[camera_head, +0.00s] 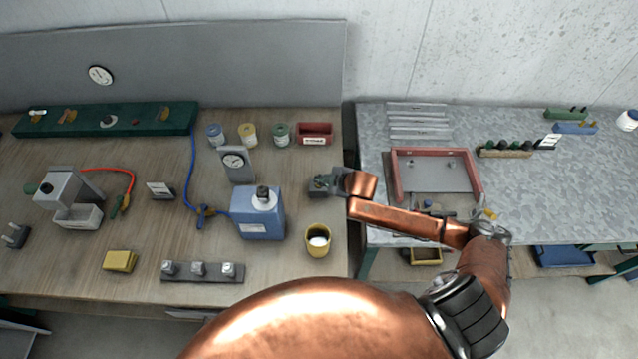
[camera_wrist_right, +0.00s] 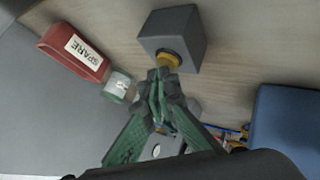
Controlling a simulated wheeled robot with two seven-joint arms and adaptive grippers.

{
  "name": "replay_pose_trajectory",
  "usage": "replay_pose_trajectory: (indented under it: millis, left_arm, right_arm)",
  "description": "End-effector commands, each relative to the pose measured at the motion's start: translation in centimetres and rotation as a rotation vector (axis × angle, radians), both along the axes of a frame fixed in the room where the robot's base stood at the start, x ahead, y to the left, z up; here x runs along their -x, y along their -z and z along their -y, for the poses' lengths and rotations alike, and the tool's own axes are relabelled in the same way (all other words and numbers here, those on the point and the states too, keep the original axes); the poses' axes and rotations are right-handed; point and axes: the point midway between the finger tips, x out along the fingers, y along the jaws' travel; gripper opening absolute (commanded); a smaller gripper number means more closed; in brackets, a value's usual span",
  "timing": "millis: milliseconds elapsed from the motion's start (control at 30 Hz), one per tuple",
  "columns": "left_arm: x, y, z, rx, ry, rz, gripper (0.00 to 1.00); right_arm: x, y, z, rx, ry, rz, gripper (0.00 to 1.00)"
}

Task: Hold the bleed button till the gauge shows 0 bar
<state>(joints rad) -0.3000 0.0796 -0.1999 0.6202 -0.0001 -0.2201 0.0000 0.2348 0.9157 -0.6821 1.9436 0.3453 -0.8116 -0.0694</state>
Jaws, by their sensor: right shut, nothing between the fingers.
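A small grey box (camera_head: 317,192) stands on the wooden bench in the head view. The wrist view shows the box (camera_wrist_right: 182,28) with a yellow collar (camera_wrist_right: 170,60) on its face, where the bleed button seems to be. My right gripper (camera_head: 325,181) is shut and empty at the box. In the right wrist view its green fingertips (camera_wrist_right: 160,76) are at the yellow collar and hide the button itself; I cannot tell whether they press it. A gauge (camera_head: 233,161) on a grey stand is behind the blue box; its reading is too small to tell. My left gripper is not in view.
Several jars and a red SPARE bin (camera_head: 315,134) stand behind. A round dial (camera_head: 100,75) hangs on the back panel. A red frame (camera_head: 398,180) lies on the right bench.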

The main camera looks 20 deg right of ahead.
Motion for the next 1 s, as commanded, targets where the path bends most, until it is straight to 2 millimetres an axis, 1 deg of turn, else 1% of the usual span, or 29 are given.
replay_pose_trajectory:
  millis: [667,1000]
  left_arm:
    - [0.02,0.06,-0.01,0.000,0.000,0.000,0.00]
    - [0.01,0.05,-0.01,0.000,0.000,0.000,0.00]
  right_arm:
    - [0.04,0.88,0.02,0.000,0.001,-0.002,0.00]
    - [0.05,0.88,0.02,0.000,0.001,-0.002,0.00]
